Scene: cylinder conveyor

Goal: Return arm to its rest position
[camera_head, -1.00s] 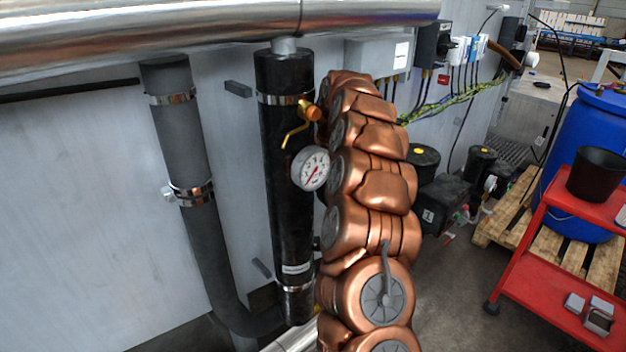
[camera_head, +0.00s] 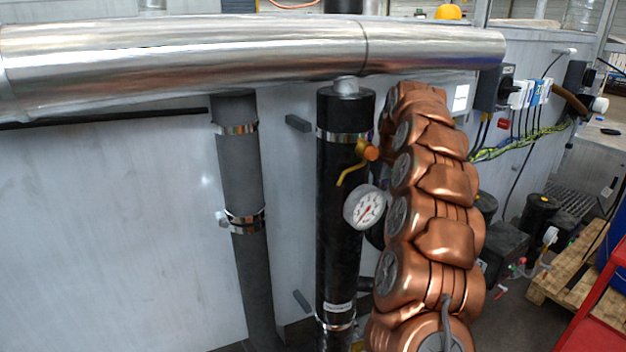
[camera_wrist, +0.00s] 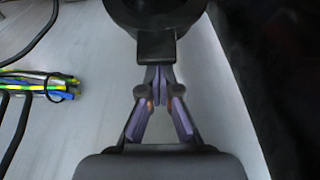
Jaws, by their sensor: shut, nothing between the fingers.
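My copper-coloured arm (camera_head: 430,220) rises on the right of the head view, and its gripper end is hidden there. In the wrist view my gripper (camera_wrist: 159,82) is shut, with its purple-grey fingers together and nothing held. A dark round part with a square block (camera_wrist: 157,45) shows just beyond the fingertips. I cannot tell whether they touch it.
A pressure gauge (camera_head: 364,207) and an orange-tipped valve lever (camera_head: 362,158) on a black vertical pipe (camera_head: 338,255) are close left of my arm. A shiny horizontal pipe (camera_head: 200,58) crosses above. Coloured cables (camera_wrist: 40,84) lie left in the wrist view.

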